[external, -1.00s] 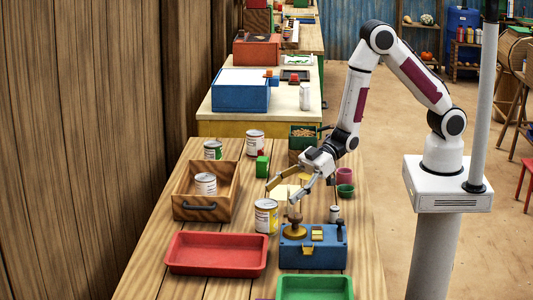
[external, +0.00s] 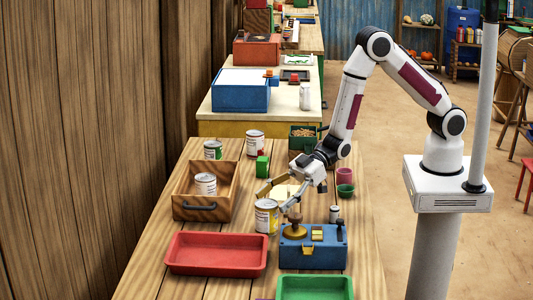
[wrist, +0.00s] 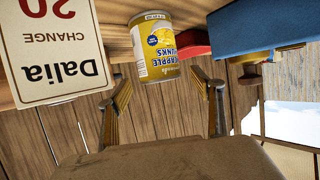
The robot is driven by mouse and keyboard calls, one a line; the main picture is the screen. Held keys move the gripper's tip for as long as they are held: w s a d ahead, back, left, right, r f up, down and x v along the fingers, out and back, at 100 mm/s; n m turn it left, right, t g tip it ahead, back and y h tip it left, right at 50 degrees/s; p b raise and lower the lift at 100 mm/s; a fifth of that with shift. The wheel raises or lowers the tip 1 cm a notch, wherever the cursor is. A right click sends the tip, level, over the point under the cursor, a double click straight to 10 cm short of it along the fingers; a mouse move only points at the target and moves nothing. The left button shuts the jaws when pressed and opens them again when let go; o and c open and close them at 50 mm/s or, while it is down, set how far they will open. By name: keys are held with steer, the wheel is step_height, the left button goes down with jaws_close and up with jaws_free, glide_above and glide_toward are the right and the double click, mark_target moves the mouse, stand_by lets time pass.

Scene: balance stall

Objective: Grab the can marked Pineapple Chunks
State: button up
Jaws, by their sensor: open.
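The Pineapple Chunks can (external: 266,217), white and yellow, stands upright on the wooden table between the red tray and the blue box. In the wrist view the can (wrist: 157,48) appears upside down, and its label partly reads "APPLE" and "UNKS". My gripper (external: 273,200) is open beside the can, with its fingers close to the can's upper part. In the wrist view my gripper (wrist: 163,88) has one finger on each side, and the can shows ahead between them. I cannot tell whether any finger touches it.
A wooden box (external: 222,205) holds another can (external: 205,184). Two more cans (external: 213,150) (external: 255,141) stand behind it, near a green block (external: 262,166). A red tray (external: 216,268) and a blue box (external: 313,258) flank the can. A "Dalia" card (wrist: 54,45) shows in the wrist view.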

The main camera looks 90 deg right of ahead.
mark_target(270, 202)
steer(key=shift+x, duration=1.65)
steer(key=shift+r, duration=0.1)
steer(key=c, duration=1.5)
